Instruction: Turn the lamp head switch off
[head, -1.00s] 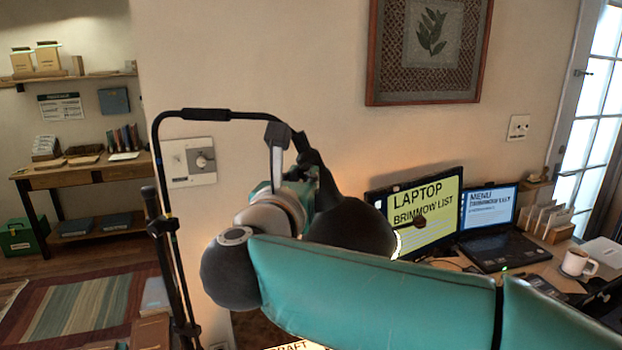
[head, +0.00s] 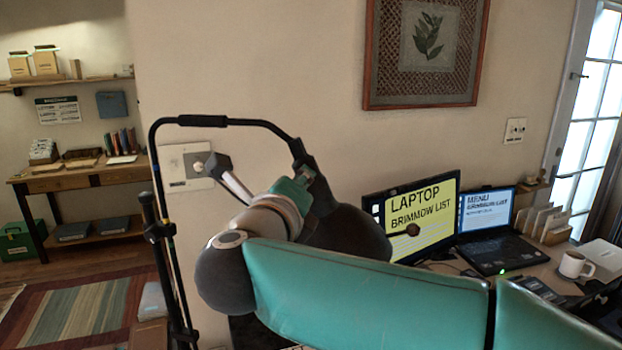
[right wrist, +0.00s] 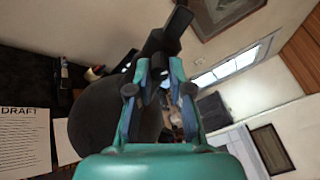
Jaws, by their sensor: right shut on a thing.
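The lamp has a thin black arm (head: 222,121) that bends down to a dark domed head (head: 358,236). No glow shows at the head's rim. In the right wrist view the dome (right wrist: 105,115) fills the left of the middle, with a black joint (right wrist: 168,32) above it. My right gripper (head: 308,180) is at the top of the lamp head, partly hidden by my own wrist. In the right wrist view my fingers (right wrist: 160,72) are shut on a small dark part at the lamp's neck, apparently the switch. Its setting is hidden. My left gripper is out of view.
A monitor (head: 418,212) and a laptop (head: 490,248) stand on the desk behind, with a mug (head: 574,264) at right. A wall plate with a knob (head: 186,168) is behind the lamp arm. A draft sheet (right wrist: 24,140) lies below the lamp.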

